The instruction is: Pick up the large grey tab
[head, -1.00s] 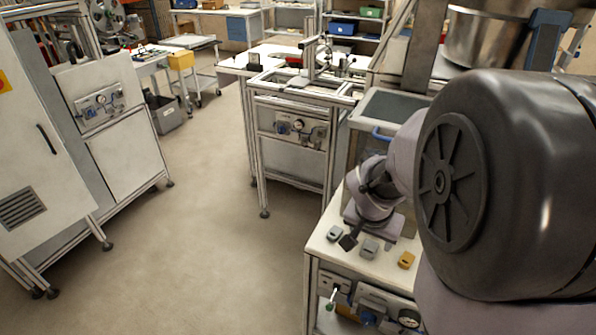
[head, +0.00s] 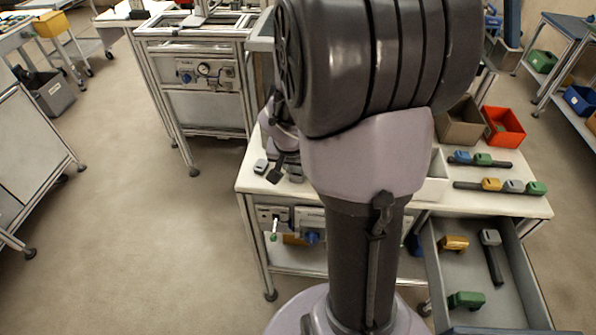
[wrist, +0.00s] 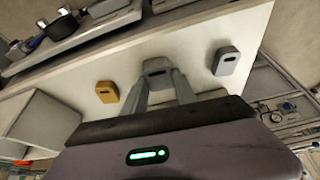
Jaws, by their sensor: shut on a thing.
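A grey tab (wrist: 156,68) with a dark slot stands between the fingertips of my gripper (wrist: 158,82) in the wrist view. The gripper is shut on it, over the white table top (wrist: 200,37). A second grey tab (wrist: 226,62) lies to the right, apart from the fingers. In the head view one grey tab (head: 261,166) is left of my gripper (head: 275,174), and another grey tab (head: 295,173) is partly hidden by my arm. I cannot tell whether the held tab touches the table.
A yellow tab (wrist: 108,91) lies left of the fingers. In the head view, an open drawer (head: 437,285) holds yellow, grey and green pieces. Dark strips with coloured tabs lie on the table's right, near a red bin (head: 505,127).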

